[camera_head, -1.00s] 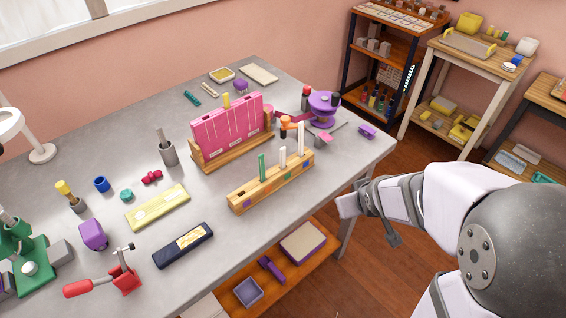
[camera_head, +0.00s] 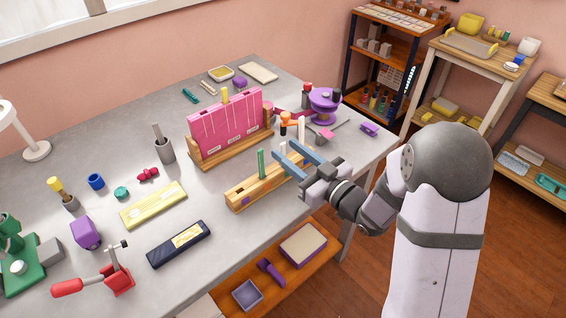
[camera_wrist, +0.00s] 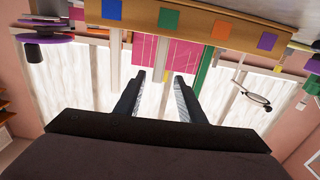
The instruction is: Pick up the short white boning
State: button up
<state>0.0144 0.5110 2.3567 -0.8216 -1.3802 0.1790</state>
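The wooden rack (camera_head: 243,197) stands on the grey table. It holds a green boning (camera_head: 261,163) and a tall white boning (camera_head: 301,130). The short white boning (camera_wrist: 144,51) stands between them, shorter than the tall one. Nothing is visibly held; contact is unclear.
A pink panel in a wooden stand (camera_head: 228,125) is behind the rack. A purple round device (camera_head: 324,103) stands to the right. A yellow block (camera_head: 153,205) and dark blue case (camera_head: 179,244) lie to the left. A red clamp (camera_head: 118,280) is nearer the front.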

jog(key=p+x, duration=0.3)
jog(key=x, duration=0.4)
jog(key=shift+w+f, duration=0.2)
jog(key=shift+w, duration=0.05)
grip_shut()
dwell(0.4)
